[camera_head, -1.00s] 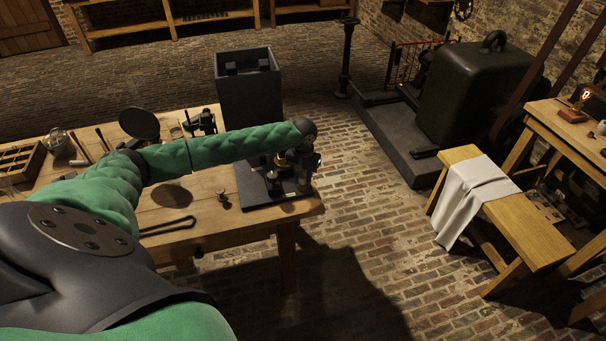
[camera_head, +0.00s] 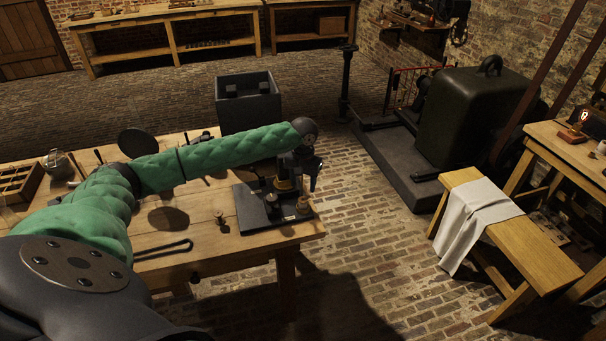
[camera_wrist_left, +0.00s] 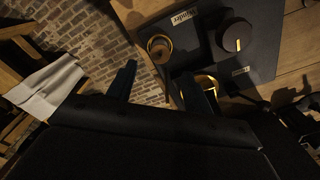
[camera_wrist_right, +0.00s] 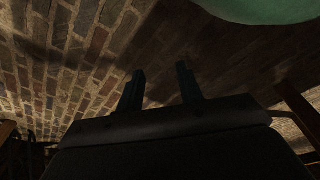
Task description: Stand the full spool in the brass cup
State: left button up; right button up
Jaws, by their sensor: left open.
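A spool with a pale wooden top (camera_head: 305,204) stands upright at the right front corner of a black board (camera_head: 246,213). In the left wrist view it seems to be the round brown piece with a brass-coloured rim (camera_wrist_left: 158,46); I cannot tell how deep it sits in a cup. A second brass ring (camera_wrist_left: 208,82) is partly hidden behind a finger. My left gripper (camera_head: 304,178) is open, just above the spool and apart from it. My right gripper (camera_wrist_right: 161,82) is open and empty above the brick floor.
A black round knob (camera_wrist_left: 236,37) stands on the board. A small wooden piece (camera_head: 221,217) and a black loop-ended tool (camera_head: 165,247) lie on the table left of it. A dark bin (camera_head: 249,103) stands behind.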

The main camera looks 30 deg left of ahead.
pick_arm(q)
notch_tip(320, 180, up, 5)
jog(key=b, duration=0.1)
jog(key=s+d+f+m+t+h, duration=0.2)
jog(key=s+d+f, duration=0.1)
jog(key=d+f, duration=0.9)
jog(key=s+d+f+m+t+h, duration=0.15)
jog(key=s+d+f, duration=0.25)
jog(key=d+f, duration=0.75)
jog(key=s+f+y, duration=0.1)
jog(key=s+f, duration=0.6)
jog(key=f, duration=0.6)
jog(key=s+f+y, duration=0.1)
jog(key=s+f, duration=0.7)
jog(key=f, duration=0.4)
jog(key=s+f+g, duration=0.1)
jog(key=s+f, duration=0.6)
jog(key=s, duration=0.4)
jog(key=s+d+f+y, duration=0.1)
jog(key=s+f, duration=0.7)
jog(key=s, duration=0.3)
jog(key=shift+m+g, duration=0.35)
jog(key=shift+m, duration=0.1)
pick_arm(e)
jog(key=r, duration=0.1)
jog(key=w+r, duration=0.1)
jog(key=a+r, duration=0.1)
jog(key=shift+w+a+r, duration=0.1)
jog(key=shift+w, duration=0.15)
